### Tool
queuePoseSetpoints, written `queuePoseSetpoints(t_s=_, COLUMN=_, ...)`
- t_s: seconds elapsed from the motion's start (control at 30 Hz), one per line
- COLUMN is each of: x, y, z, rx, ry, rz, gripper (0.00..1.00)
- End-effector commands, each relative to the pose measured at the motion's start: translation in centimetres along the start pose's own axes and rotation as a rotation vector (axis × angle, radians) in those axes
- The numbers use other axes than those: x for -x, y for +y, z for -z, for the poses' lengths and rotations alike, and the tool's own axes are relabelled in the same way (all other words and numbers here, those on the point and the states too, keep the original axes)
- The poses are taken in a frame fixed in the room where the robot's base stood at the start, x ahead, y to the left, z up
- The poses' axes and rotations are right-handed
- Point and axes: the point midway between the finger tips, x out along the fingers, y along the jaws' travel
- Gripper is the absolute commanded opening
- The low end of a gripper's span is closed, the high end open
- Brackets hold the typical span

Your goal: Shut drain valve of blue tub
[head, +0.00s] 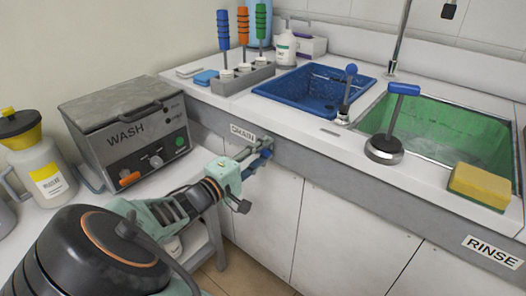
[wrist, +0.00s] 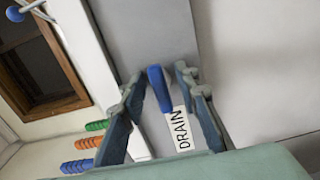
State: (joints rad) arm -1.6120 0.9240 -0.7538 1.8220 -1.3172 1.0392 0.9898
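The blue tub (head: 312,88) is set into the white counter in the head view. Its drain valve has a blue handle (head: 259,160) on the grey front panel, beside the DRAIN label (head: 242,133). My gripper (head: 253,153) is at the valve in the head view and partly covers it. In the wrist view my gripper (wrist: 158,79) is open, with one finger on each side of the blue valve handle (wrist: 159,88). Gaps show between the handle and both fingers there. The DRAIN label (wrist: 179,130) is also between the fingers. The valve body is hidden.
A green rinse sink (head: 440,125) with a yellow sponge (head: 480,184) is at the right. A grey WASH unit (head: 130,125) and a white bottle (head: 45,170) stand at the left. White cabinet fronts (head: 330,235) lie below the panel, with free space before them.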

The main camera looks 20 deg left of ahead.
Motion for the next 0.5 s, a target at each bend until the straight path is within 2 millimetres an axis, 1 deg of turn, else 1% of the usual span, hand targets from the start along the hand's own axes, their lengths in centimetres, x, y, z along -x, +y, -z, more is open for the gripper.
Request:
queuePoseSetpoints(t_s=0.13, x=0.2, y=0.0, z=0.0, rx=0.000, ry=0.000, rz=0.000, gripper=0.29)
queuePoseSetpoints(t_s=0.23, x=1.2, y=0.0, z=0.1, rx=-0.001, ry=0.001, rz=0.001, gripper=0.29)
queuePoseSetpoints(t_s=0.37, x=3.6, y=0.0, z=0.1, rx=0.000, ry=0.004, rz=0.002, gripper=0.29)
queuePoseSetpoints(t_s=0.5, x=6.7, y=0.0, z=0.1, rx=0.000, ry=0.004, rz=0.002, gripper=0.29)
